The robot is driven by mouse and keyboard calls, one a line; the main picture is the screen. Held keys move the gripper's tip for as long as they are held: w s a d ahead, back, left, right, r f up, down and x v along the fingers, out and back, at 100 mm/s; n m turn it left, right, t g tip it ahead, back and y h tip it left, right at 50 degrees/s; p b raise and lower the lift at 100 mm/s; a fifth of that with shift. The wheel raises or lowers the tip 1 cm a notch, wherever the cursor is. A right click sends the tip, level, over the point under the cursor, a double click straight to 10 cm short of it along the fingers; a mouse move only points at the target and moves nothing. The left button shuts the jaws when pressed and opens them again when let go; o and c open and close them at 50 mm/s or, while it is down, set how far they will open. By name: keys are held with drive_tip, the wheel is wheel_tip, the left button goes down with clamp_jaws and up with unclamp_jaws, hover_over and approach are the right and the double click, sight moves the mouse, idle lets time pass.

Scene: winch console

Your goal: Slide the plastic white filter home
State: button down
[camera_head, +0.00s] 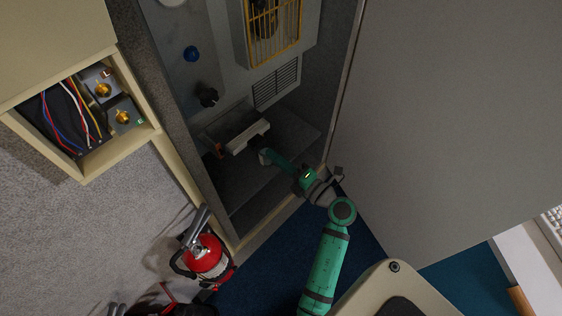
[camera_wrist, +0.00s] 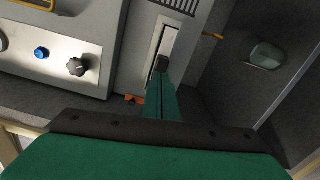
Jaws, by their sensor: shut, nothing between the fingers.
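The white filter (camera_head: 245,139) shows in the head view as a pale bar at the front of a dark slot low in the open cabinet. It also shows in the wrist view as a pale strip (camera_wrist: 172,42) in a light grey frame. How deep it sits I cannot tell. My gripper (camera_head: 264,156) is shut and empty, just in front of the filter's right end. In the wrist view my dark fingertips (camera_wrist: 161,64) overlap the strip's near end. Whether they touch it I cannot tell. My gripper hides part of the filter there.
A vent grille (camera_head: 276,85), a black knob (camera_head: 207,97) and a blue knob (camera_head: 191,53) are above the slot. A small orange part (camera_wrist: 134,99) lies beside the frame. A fire extinguisher (camera_head: 206,257) stands left of my arm, and a large grey panel (camera_head: 450,110) right.

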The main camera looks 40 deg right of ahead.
drive_tip(key=shift+w+a, duration=0.1)
drive_tip(key=shift+w, duration=1.3)
drive_tip(key=shift+w+a, duration=0.15)
drive_tip(key=shift+w, duration=1.3)
drive_tip(key=shift+s, duration=0.1)
approach(260, 146)
drive_tip(key=s, duration=0.4)
drive_tip(key=shift+s+d, duration=0.3)
